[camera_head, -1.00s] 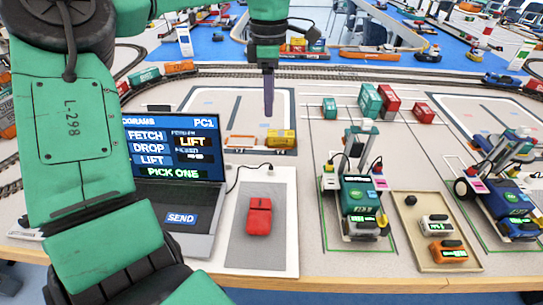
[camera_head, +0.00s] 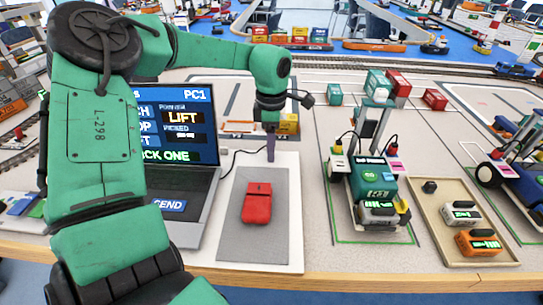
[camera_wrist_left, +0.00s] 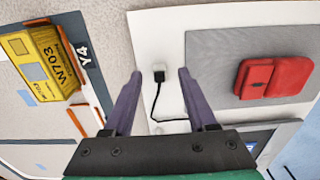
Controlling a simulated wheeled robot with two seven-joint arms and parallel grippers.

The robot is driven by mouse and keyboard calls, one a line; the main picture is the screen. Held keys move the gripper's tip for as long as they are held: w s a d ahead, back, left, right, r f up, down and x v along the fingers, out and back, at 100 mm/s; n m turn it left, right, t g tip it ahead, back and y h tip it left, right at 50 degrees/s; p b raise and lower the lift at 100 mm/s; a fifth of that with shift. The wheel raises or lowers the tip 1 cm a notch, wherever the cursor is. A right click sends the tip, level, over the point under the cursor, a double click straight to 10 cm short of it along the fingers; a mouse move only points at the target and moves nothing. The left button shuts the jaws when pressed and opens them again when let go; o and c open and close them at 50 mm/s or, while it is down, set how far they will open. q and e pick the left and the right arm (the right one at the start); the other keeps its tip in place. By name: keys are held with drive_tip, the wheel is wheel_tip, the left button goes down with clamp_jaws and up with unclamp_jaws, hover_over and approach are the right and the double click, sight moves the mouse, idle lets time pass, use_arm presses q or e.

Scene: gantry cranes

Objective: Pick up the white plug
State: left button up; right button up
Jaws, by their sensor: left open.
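In the left wrist view a small white plug (camera_wrist_left: 159,67), with a black part and a black cable at its near end, lies on a white board (camera_wrist_left: 150,35). My left gripper (camera_wrist_left: 158,74) is open, its two purple fingers on either side of the plug with a gap at each side. I cannot tell the height of the fingertips above the board. In the head view my left gripper (camera_head: 271,157) points down at the board's far edge, and the plug is not clear there. My right gripper is not in view.
A red device (camera_head: 257,203) lies on the board's grey pad. A laptop (camera_head: 179,150) stands left of it. A yellow container (camera_wrist_left: 45,60) is beside the left finger. A green gantry crane (camera_head: 372,180) and a tray (camera_head: 450,237) stand to the right.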

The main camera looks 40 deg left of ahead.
use_arm(q)
drive_tip(key=shift+w+f, duration=0.1)
drive_tip(key=shift+f, duration=0.35)
clamp_jaws()
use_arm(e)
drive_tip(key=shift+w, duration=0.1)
use_arm(q)
drive_tip(key=shift+r, duration=0.15)
